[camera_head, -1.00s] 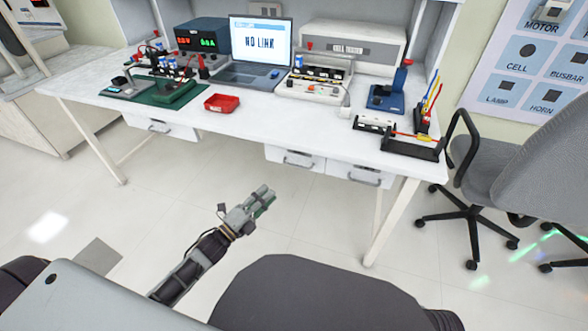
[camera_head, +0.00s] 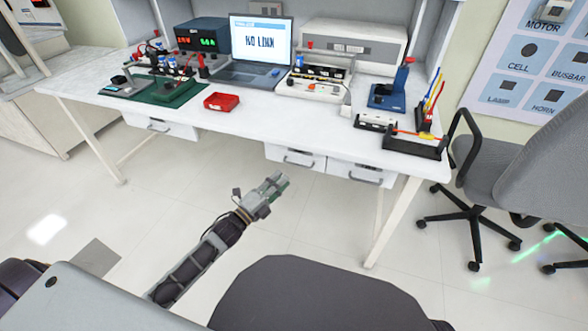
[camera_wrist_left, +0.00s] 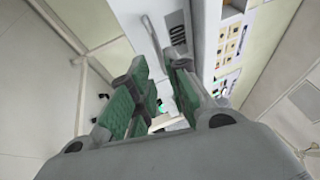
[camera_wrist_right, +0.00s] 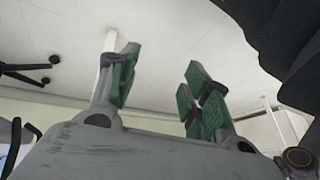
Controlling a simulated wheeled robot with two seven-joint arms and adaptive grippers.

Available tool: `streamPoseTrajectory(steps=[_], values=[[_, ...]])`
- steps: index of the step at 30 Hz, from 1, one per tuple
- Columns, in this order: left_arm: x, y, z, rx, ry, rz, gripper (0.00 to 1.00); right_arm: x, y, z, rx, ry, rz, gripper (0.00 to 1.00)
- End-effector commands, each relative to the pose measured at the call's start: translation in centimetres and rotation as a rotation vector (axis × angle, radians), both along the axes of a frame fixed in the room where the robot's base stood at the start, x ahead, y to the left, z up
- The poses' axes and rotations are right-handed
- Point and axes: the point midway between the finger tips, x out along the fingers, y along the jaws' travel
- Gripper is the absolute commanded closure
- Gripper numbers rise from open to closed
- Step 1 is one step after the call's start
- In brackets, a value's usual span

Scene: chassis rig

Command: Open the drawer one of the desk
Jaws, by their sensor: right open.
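The white desk (camera_head: 250,130) has three drawers under its top, each with a grey bar handle: a left drawer (camera_head: 180,131), a middle drawer (camera_head: 272,153) and a right drawer (camera_head: 342,166). All look shut. My left gripper (camera_head: 277,184) is open and empty, apart from the desk, in front of and below the middle drawer. In the left wrist view, a drawer front (camera_wrist_left: 150,22) with a handle and a dark label shows beyond the open fingers (camera_wrist_left: 160,88); I cannot read the label surely. My right gripper (camera_wrist_right: 158,75) is open and empty, outside the head view.
On the desk are a laptop (camera_head: 262,45), a red tray (camera_head: 221,102), a green board (camera_head: 170,92), instruments and a black tool holder (camera_head: 413,146). A grey office chair (camera_head: 530,150) stands at the right. A desk leg (camera_head: 392,222) stands right of the right drawer. The floor before the drawers is clear.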

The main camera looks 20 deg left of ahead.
Motion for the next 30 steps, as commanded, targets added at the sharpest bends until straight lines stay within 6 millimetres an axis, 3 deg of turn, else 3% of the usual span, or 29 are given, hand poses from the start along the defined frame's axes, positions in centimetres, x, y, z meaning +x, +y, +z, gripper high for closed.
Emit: streamPoseTrajectory(steps=[15, 30], values=[[3.7, -1.7, 0.7, 0.0, -0.002, -0.001, 0.82, 0.8, 0.6, -1.7, 0.037, -0.046, -0.013, 0.52], [6.4, -3.0, 1.3, 0.0, 0.0, 0.0, 0.82, 0.1, 0.9, -3.9, 0.06, -0.054, -0.024, 0.52]])
